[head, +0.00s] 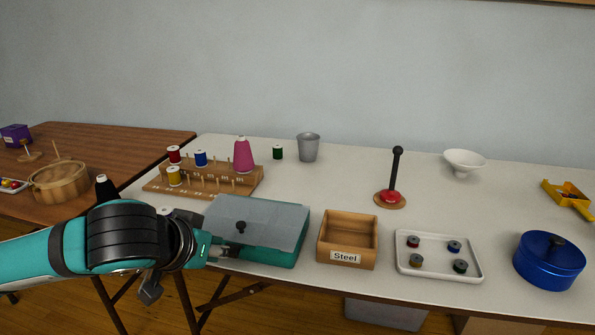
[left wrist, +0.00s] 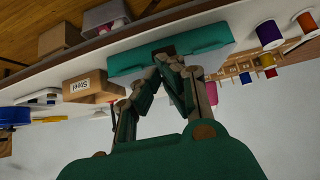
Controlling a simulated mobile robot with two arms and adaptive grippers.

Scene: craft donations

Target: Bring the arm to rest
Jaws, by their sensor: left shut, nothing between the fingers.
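My left arm comes in from the left in the head view. Its gripper (head: 222,253) is at the front left of a teal box (head: 272,250) with a grey lid and a black knob. In the left wrist view my gripper (left wrist: 172,68) is shut with nothing between the fingers. The teal box (left wrist: 205,36) lies beyond the fingertips there; I cannot tell whether they touch it. My right gripper is not in view.
A wooden box labelled Steel (head: 346,258), a white tray (head: 478,272) with several small spools and a blue lidded pot (head: 549,262) stand to the right. A wooden spool rack (head: 215,183) stands behind the teal box. The table middle (head: 340,190) is clear.

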